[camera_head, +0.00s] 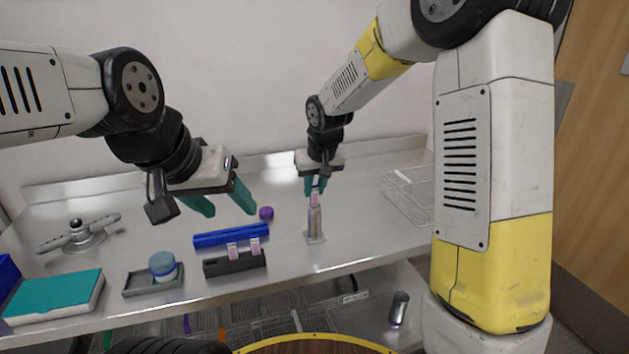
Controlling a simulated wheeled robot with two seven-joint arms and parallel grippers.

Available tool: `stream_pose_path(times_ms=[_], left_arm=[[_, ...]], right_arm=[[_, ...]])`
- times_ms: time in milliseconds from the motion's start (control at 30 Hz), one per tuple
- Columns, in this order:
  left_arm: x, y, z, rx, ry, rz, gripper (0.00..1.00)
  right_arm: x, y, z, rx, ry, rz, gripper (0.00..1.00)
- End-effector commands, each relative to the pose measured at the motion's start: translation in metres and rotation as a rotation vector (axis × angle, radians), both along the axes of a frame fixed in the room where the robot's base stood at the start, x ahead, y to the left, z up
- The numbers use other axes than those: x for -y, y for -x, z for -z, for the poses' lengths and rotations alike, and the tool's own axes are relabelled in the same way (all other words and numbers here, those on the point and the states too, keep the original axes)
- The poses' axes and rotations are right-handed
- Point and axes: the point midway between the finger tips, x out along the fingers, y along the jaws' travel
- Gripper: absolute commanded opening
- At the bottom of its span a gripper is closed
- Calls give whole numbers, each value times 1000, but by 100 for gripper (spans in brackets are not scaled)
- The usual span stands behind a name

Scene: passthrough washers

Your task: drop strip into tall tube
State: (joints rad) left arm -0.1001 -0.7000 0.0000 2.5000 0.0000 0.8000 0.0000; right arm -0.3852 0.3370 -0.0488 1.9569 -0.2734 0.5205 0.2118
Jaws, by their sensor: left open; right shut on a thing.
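The tall tube (314,222) is a grey, clear-looking cylinder standing upright on a small square base on the steel counter. My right gripper (316,187) is directly above it, pointing down, shut on a strip (315,199) with a pinkish section. The strip hangs upright at the tube's mouth; I cannot tell how far its lower end is inside. My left gripper (226,206) is open and empty, above the counter to the left of the tube. A dark rack (234,264) in front holds two more strips (232,249) with pink and white faces.
A blue bar-shaped block (231,236) lies behind the rack, with a purple cap (266,213) beyond it. A round blue-lidded jar (162,265) sits on a grey tray (153,284). A teal-topped box (53,296) is at left. A wire basket (409,193) stands at right.

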Motion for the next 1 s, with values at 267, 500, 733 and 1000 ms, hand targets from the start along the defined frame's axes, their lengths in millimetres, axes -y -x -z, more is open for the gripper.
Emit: stream_pose_path(times_ms=[267, 500, 733, 1000], left_arm=[[0, 0, 0, 0, 0, 0, 58], [0, 0, 0, 0, 0, 0, 58], [0, 0, 0, 0, 0, 0, 58], [0, 0, 0, 0, 0, 0, 58]], right_arm=[[0, 0, 9, -1, 0, 0, 0], [0, 0, 15, -1, 0, 0, 0], [0, 0, 18, 0, 0, 0, 0], [0, 0, 18, 0, 0, 0, 0]])
